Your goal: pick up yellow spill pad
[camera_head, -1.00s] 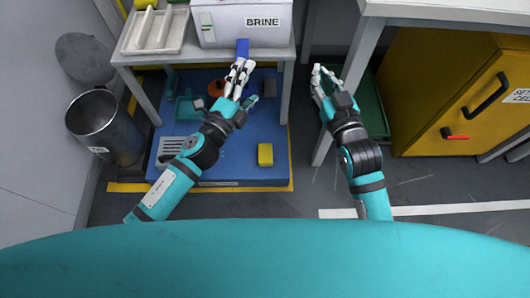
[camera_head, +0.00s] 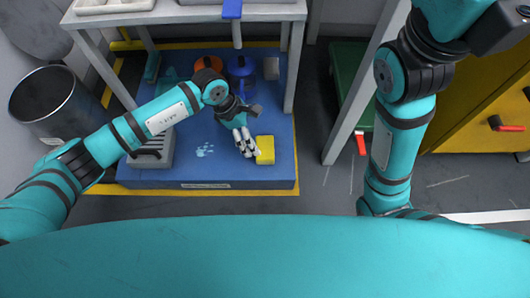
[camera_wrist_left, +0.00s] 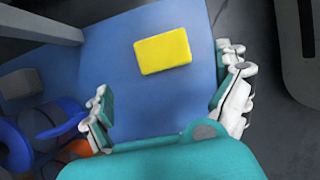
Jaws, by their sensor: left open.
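The yellow spill pad (camera_head: 265,149) lies on the blue mat (camera_head: 215,179) near its front right corner. It is a flat yellow block, and it also shows in the left wrist view (camera_wrist_left: 163,51). My left gripper (camera_head: 246,143) is just left of the pad in the head view, pointing down at the mat. In the left wrist view my left gripper (camera_wrist_left: 168,100) has its fingers spread wide, with the pad ahead of and between them and nothing held. My right arm shows at the right of the head view, but its gripper is out of the picture.
Orange (camera_head: 208,63) and blue (camera_head: 241,66) items sit at the back of the mat under the table (camera_head: 175,14). A table leg (camera_head: 295,65) stands right of them. A metal bin (camera_head: 56,105) stands at left. A white patch (camera_head: 204,150) marks the mat.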

